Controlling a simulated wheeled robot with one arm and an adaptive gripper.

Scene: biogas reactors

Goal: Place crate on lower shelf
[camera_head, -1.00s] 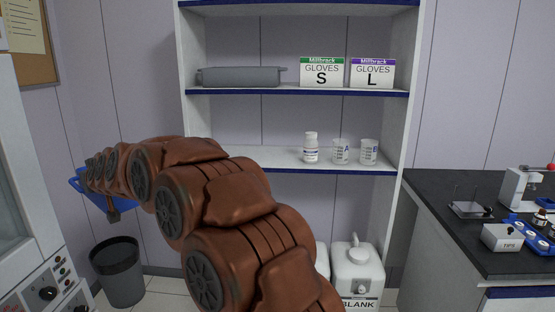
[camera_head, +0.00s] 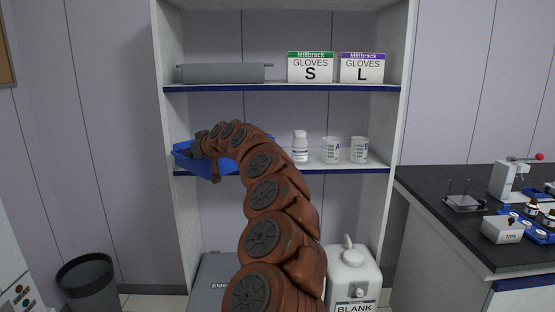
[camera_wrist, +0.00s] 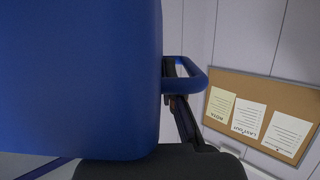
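The blue crate (camera_head: 184,157) is at the left end of the lower shelf (camera_head: 345,168) in the head view. It hangs from my gripper (camera_head: 213,168), and my arm hides its right part. I cannot tell whether it touches the shelf board. In the wrist view the crate (camera_wrist: 80,75) fills the left side, with its handle loop (camera_wrist: 196,78) at its edge. My gripper (camera_wrist: 182,112) is shut on this handle, with a dark finger passing through the loop.
A white bottle (camera_head: 300,147) and two beakers (camera_head: 331,150), (camera_head: 358,150) stand on the lower shelf, right of the crate. The upper shelf (camera_head: 290,88) holds a grey tray (camera_head: 222,73) and two glove boxes (camera_head: 310,68), (camera_head: 361,68). The shelf's left upright (camera_head: 170,130) is close to the crate.

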